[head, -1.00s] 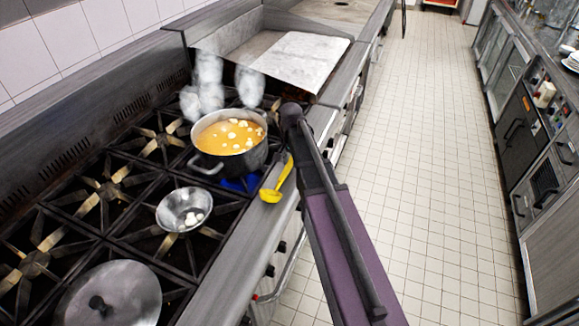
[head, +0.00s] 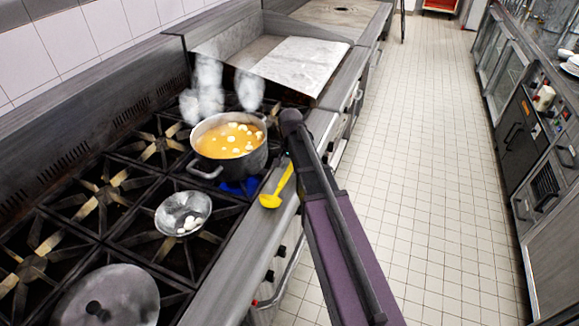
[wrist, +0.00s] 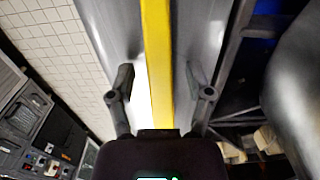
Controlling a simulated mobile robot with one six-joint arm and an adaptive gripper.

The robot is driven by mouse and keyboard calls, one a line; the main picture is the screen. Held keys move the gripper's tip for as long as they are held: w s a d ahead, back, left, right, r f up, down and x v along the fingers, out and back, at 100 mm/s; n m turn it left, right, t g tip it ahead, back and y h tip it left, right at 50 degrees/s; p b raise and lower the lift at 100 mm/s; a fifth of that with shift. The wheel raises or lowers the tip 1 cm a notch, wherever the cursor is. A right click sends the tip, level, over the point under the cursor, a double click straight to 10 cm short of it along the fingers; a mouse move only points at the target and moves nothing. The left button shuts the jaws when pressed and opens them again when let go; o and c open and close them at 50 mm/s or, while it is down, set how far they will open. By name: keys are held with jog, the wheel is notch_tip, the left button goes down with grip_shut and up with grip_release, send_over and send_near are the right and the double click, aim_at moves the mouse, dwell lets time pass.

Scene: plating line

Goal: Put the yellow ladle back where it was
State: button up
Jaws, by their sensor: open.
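The yellow ladle (head: 283,182) lies on the steel front ledge of the stove, right of the pot, with its bowl end toward me. In the wrist view its long yellow handle (wrist: 158,60) runs straight between my two fingers. My gripper (wrist: 159,74) is open, with a visible gap between the handle and each finger. In the head view my arm ends beside the far end of the handle, and my fingers are hard to make out there.
A pot (head: 205,165) of orange soup steams on a burner beside the ladle. A small metal bowl (head: 175,222) with white pieces stands nearer. A round lid (head: 130,290) lies at the near left. The tiled floor on the right is clear.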

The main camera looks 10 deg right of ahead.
jog(key=shift+r, duration=0.15)
notch_tip(320, 180, up, 12)
jog(key=p, duration=1.2)
dwell(0.8)
jog(key=s+a+n, duration=0.2)
jog(key=s+n, duration=0.5)
jog(key=s, duration=1.1)
jog(key=shift+a, duration=0.2)
jog(key=shift+s+d, duration=0.1)
